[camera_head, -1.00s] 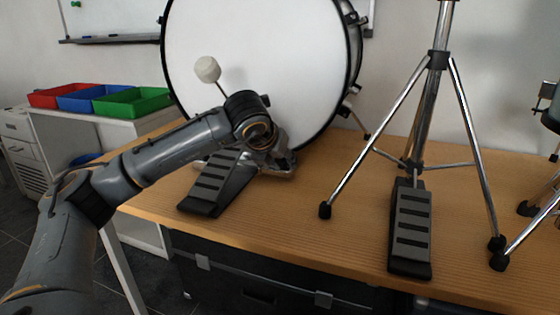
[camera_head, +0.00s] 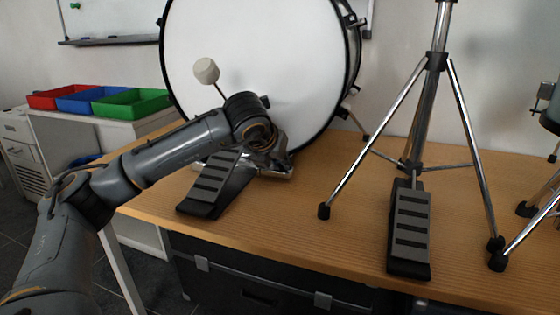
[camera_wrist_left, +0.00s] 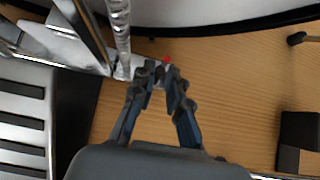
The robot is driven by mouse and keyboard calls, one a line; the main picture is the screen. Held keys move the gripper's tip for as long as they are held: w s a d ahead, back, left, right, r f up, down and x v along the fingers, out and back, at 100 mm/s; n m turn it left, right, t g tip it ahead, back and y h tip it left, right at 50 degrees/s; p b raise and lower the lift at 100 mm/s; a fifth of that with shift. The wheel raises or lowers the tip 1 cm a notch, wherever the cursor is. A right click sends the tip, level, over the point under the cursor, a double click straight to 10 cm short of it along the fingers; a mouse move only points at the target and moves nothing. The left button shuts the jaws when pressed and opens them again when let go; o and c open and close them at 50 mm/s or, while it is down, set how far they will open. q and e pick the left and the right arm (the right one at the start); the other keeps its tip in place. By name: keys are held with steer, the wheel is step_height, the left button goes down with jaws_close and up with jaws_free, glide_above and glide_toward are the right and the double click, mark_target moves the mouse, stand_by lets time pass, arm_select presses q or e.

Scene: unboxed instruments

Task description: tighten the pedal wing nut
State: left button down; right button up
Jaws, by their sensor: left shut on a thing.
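The bass drum pedal (camera_head: 215,185) stands on the wooden table in front of the white bass drum (camera_head: 265,65). Its beater (camera_head: 206,70) leans up towards the drum head. My left gripper (camera_wrist_left: 160,76) reaches down at the right side of the pedal's frame, by the drum hoop. In the left wrist view its fingertips are close together at a small red-tipped part (camera_wrist_left: 166,60), which I take for the wing nut; the fingers hide most of it. The ribbed pedal plate (camera_wrist_left: 22,115) shows at the left there. My right gripper is not in view.
A hi-hat stand with chrome legs (camera_head: 468,130) and its own pedal (camera_head: 410,228) stands to the right on the table (camera_head: 300,220). Red, blue and green bins (camera_head: 133,101) sit on a side unit. Bare tabletop lies between the two pedals.

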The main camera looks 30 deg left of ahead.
arm_select(q)
steer(key=shift+a, duration=0.25)
stand_by(0.7)
steer(key=c, duration=1.2)
jaws_free()
steer(key=shift+s+a, duration=0.1)
steer(key=shift+d+r, duration=0.15)
steer(key=shift+d, duration=0.05)
steer(key=v, duration=1.1)
steer(key=shift+s+r, duration=0.2)
steer(key=shift+s, duration=0.1)
